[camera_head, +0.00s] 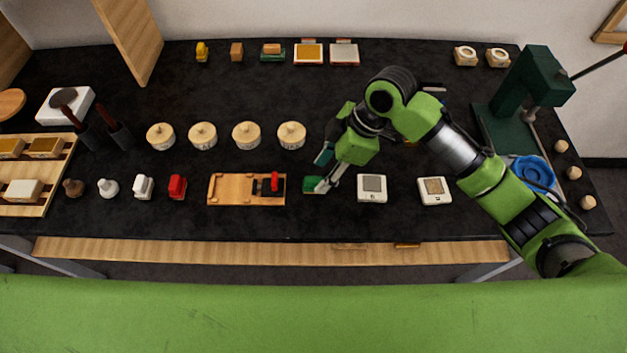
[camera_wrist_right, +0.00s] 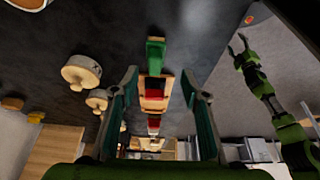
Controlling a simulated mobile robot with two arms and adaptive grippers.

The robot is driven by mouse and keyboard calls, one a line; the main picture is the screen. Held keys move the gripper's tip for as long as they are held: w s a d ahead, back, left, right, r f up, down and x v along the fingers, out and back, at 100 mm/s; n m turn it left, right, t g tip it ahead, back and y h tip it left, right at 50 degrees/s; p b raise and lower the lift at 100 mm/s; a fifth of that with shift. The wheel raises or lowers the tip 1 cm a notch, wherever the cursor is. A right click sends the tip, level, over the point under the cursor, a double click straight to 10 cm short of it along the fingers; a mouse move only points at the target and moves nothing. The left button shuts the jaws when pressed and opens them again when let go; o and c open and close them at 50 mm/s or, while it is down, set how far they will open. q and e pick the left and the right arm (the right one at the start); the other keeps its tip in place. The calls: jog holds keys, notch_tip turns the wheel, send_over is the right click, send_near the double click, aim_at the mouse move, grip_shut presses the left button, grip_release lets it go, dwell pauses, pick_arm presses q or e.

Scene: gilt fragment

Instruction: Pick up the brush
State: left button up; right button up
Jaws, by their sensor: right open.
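A small green block-like thing (camera_head: 313,186), which may be the brush, lies on the black bench top beside the wooden board. It also shows in the right wrist view (camera_wrist_right: 155,57), ahead of the fingers and roughly between their lines. My right gripper (camera_head: 322,172) is open, with its fingers close above this green thing. In the right wrist view my right gripper (camera_wrist_right: 158,85) shows both fingers wide apart with nothing between them. My left gripper (camera_wrist_right: 238,45) appears small at the upper right there; its finger state is unclear.
A wooden board (camera_head: 228,189) with a red-handled piece lies just left of the green thing. A white square box (camera_head: 372,196) stands to the right. Several round lidded pots (camera_head: 246,135) stand behind. A green press (camera_head: 535,80) stands at the right.

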aim_at(316, 179)
jog(key=x, duration=0.1)
jog(key=p+x, duration=0.1)
jog(key=x, duration=0.1)
jog(key=shift+w, duration=0.25)
jog(key=shift+p+x, duration=0.5)
jog(key=shift+x, duration=0.7)
jog(key=shift+w+a+f, duration=0.1)
jog(key=shift+w+f, duration=0.1)
jog(key=shift+f, duration=0.45)
jog(key=c, duration=1.1)
pick_arm(q)
jog(key=w+r, duration=0.2)
jog(key=w, duration=0.1)
jog(key=shift+w+d+r, duration=0.1)
jog(key=shift+w+r, duration=0.05)
pick_arm(e)
jog(key=shift+c, duration=0.4)
